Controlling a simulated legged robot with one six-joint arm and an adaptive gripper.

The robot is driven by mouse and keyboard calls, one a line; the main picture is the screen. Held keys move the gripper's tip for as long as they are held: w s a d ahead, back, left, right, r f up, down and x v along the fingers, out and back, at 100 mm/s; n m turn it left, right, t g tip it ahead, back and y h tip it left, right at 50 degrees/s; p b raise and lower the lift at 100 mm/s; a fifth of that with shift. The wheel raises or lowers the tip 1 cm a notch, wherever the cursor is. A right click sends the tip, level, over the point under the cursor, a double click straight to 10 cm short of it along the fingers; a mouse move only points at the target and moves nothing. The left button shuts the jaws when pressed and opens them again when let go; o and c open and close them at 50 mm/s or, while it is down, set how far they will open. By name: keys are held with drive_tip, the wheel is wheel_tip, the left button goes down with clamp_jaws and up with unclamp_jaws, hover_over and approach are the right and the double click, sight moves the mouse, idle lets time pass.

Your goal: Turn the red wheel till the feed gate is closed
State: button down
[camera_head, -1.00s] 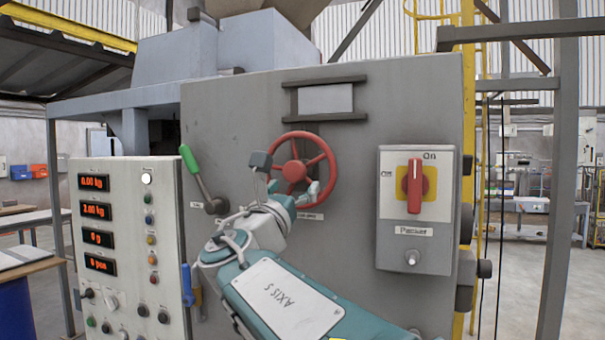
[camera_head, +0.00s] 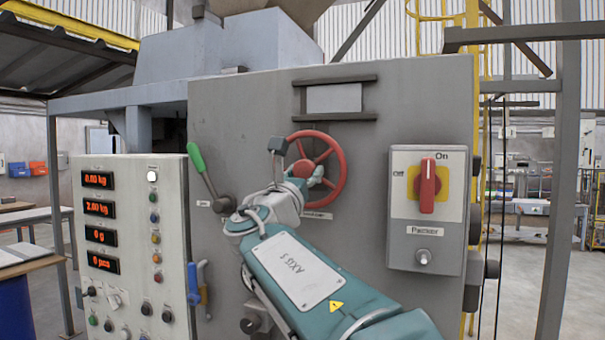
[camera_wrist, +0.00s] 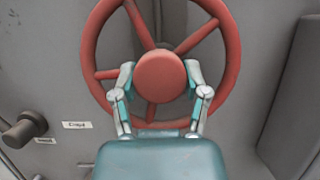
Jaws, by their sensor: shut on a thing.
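The red wheel (camera_head: 341,180) is mounted on the grey machine panel, left of the switch box. In the wrist view the wheel (camera_wrist: 233,50) fills the upper middle, with its round hub and spokes facing me. My gripper (camera_wrist: 158,75) is shut on the hub, one finger at each side of it, inside the rim. In the head view my gripper (camera_head: 314,176) reaches the wheel from below left, and my wrist hides part of its lower left. The feed gate itself cannot be made out in either view.
A green-handled lever (camera_head: 201,168) stands left of the wheel. A switch box (camera_head: 425,252) with a red rotary switch (camera_head: 427,186) is to the right. A control panel (camera_head: 130,255) with red displays stands front left. In the wrist view a dark knob (camera_wrist: 25,130) sits lower left.

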drive_tip(key=shift+n+y, duration=0.3)
drive_tip(key=shift+y, duration=0.1)
drive_tip(key=shift+n, duration=0.3)
